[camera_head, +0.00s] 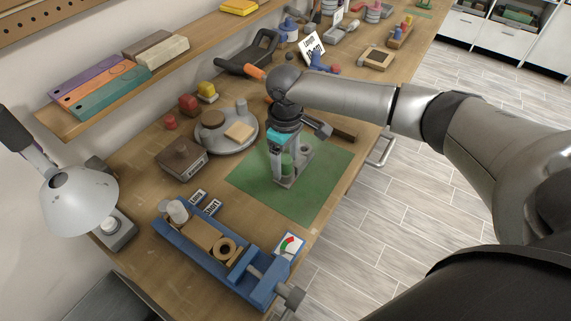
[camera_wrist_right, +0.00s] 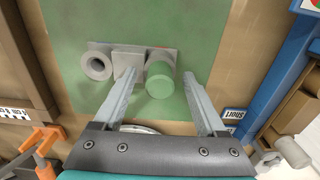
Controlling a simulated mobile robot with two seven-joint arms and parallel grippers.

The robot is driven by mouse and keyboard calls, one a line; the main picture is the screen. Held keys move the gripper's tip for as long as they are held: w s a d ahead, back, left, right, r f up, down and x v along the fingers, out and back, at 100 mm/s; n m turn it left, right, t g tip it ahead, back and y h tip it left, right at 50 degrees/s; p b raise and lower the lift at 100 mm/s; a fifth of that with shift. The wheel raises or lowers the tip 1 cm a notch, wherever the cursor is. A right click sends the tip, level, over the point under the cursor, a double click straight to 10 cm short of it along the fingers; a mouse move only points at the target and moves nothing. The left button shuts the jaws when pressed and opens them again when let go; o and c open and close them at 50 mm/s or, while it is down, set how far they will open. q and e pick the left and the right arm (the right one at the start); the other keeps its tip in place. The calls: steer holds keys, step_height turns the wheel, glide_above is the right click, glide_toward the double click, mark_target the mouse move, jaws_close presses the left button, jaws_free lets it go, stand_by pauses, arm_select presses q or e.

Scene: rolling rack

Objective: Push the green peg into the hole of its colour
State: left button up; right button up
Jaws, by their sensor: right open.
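The green peg (camera_wrist_right: 160,80) is a round cylinder at the right end of a grey block in the right wrist view. The block (camera_wrist_right: 128,60) also has a square part in the middle and a round hollow part at its left. My right gripper (camera_wrist_right: 160,74) is open, pointing down, with one finger on each side of the peg and gaps showing. In the head view my right gripper (camera_head: 287,167) is over the green mat (camera_head: 318,190), and the peg (camera_head: 287,166) shows partly between its fingers. I cannot tell how deep the peg sits. My left gripper is not in view.
A blue vise (camera_head: 215,262) lies at the table's near edge. A grey round tray (camera_head: 232,146) and a brown box (camera_head: 182,160) stand left of the mat. A white lamp (camera_head: 80,200) is at the left. The mat's right part is clear.

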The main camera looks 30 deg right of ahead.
steer(key=shift+c, duration=0.2)
jaws_close()
stand_by(0.3)
steer(key=shift+r, duration=0.1)
